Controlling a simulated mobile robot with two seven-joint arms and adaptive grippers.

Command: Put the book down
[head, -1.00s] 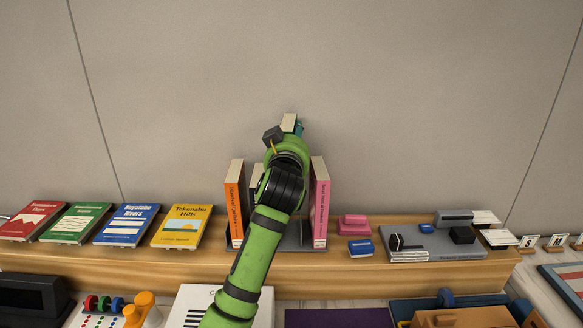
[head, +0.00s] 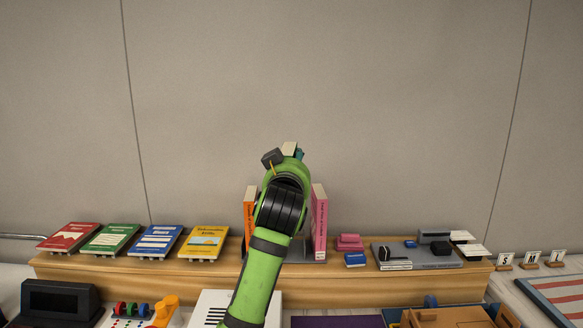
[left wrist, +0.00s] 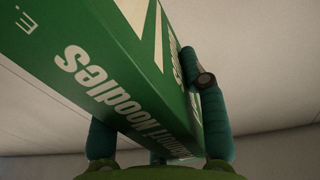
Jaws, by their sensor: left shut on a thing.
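A green book (left wrist: 90,60) with white lettering ending in "Noodles" fills much of the left wrist view. My left gripper (left wrist: 158,120) is shut on it, with teal fingers on both sides. In the head view, a cream block (head: 289,148) that looks like the book's top shows above my green arm; my arm hides the rest. The arm reaches over the wooden shelf (head: 150,284), between an orange book (head: 250,205) and a pink book (head: 320,222), both upright. A grey holder (head: 300,250) shows between them, partly hidden. Whether the held book touches it cannot be seen. My right gripper is not in view.
Red (head: 68,237), green (head: 110,238), blue (head: 155,241) and yellow (head: 204,242) books lean at the shelf's left. Pink blocks (head: 349,243), a small blue block (head: 355,259) and a grey tray (head: 430,262) stand at its right. A plain wall (head: 320,80) rises behind.

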